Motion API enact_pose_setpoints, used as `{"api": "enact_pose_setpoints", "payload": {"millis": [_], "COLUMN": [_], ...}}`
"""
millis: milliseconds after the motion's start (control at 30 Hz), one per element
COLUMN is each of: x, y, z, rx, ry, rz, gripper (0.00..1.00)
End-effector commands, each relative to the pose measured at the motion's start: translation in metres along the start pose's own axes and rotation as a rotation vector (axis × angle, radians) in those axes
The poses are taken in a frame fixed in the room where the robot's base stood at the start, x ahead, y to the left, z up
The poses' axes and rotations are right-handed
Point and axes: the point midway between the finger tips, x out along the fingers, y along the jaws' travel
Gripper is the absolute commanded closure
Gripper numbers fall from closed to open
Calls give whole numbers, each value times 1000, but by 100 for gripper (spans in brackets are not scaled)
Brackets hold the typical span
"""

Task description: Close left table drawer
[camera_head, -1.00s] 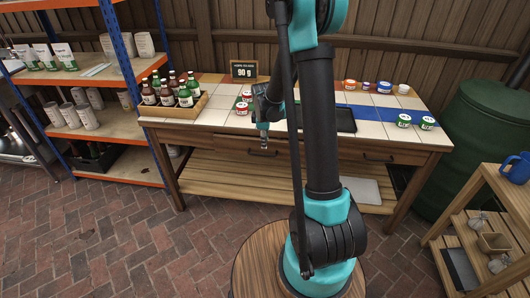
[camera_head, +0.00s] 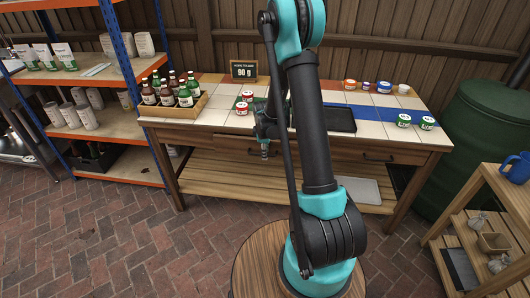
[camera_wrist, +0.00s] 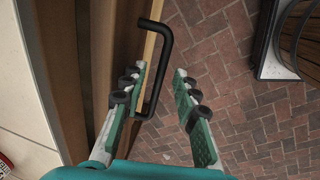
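The wooden table (camera_head: 176,168) has a tiled top and drawers along its front. The left drawer (camera_head: 222,146) shows in the head view, partly behind my arm; how far it stands out is hard to tell there. In the wrist view, a pale front edge (camera_wrist: 150,48) with a black bar handle (camera_wrist: 166,62) stands out from the table side. My gripper (camera_wrist: 160,71) is open, its fingers spread with the handle partly between them, nearer the left finger. I cannot tell whether it touches. My gripper also shows at the table front in the head view (camera_head: 264,150).
A crate of bottles (camera_head: 172,108), a scale sign (camera_head: 244,70) and several small tubs (camera_head: 403,120) stand on the tabletop. An orange-and-blue shelf (camera_head: 110,125) stands left, a green barrel (camera_head: 478,140) right. Brick floor (camera_head: 130,240) lies open in front.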

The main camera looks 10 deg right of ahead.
Motion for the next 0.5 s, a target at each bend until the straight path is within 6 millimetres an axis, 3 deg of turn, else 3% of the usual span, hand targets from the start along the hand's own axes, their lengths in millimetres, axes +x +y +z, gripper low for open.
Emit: {"api": "enact_pose_setpoints", "payload": {"millis": [33,233,500], "x": [0,0,0], "y": [0,0,0], "z": [0,0,0], "rx": [0,0,0], "ry": [0,0,0], "rz": [0,0,0], "gripper": [76,100,100]}}
